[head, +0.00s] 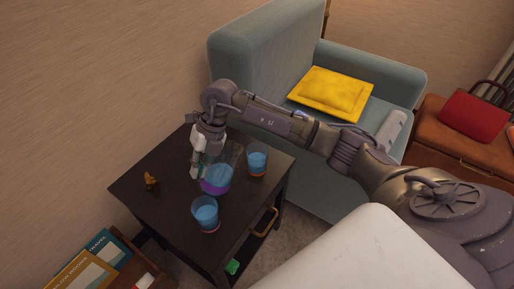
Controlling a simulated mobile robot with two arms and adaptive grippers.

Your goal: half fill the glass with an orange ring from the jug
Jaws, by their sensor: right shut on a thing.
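A clear jug (217,180) with blue liquid and a purple band at its base is on or just above the dark table. My right gripper (197,166) is shut on the jug at its left side; the handle is mostly hidden by the fingers. A glass (257,159) right of the jug holds blue liquid and shows an orange-looking ring at its base. A second glass (205,212), in front of the jug, also holds blue liquid and has a reddish ring at its base. My left gripper is not in view.
The dark table (150,205) also bears a small brown figurine (151,180) at its left. A blue-grey armchair (250,60) with a yellow cushion (332,93) stands behind. Books (90,262) lie at lower left. The table's left front is clear.

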